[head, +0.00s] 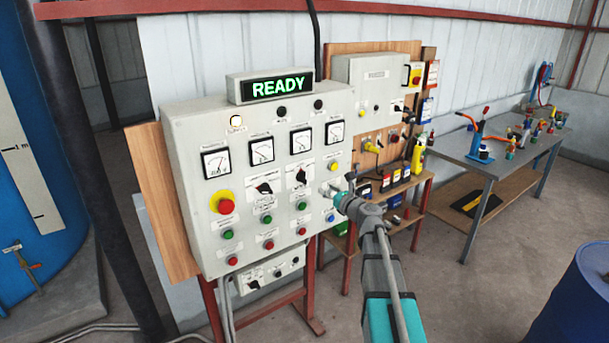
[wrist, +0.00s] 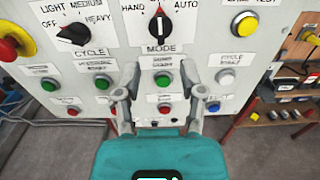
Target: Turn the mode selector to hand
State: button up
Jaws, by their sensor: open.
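The mode selector (wrist: 160,28) is a black rotary knob on a white plate in the wrist view. HAND is printed at its upper left, AUTO at its upper right and MODE below it. Its white pointer line stands about upright, between HAND and AUTO. It also shows on the panel in the head view (head: 301,177). My gripper (wrist: 163,90) is open and empty, its two fingers spread below the knob in the wrist view, not around it. In the head view my gripper (head: 337,196) is close to the panel face, right of and below the selector.
The cycle selector (wrist: 75,33) sits left of the mode knob, with a red emergency button (head: 226,206) further left. Green button (wrist: 163,81) and red and blue buttons lie below. A yellow button (wrist: 244,25) is at the right. The display (head: 277,87) reads READY.

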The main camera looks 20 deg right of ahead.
aim_at(306, 174)
jog(key=x, duration=1.3)
jog(key=shift+w, duration=0.2)
jog(key=shift+s, duration=0.1)
grip_shut()
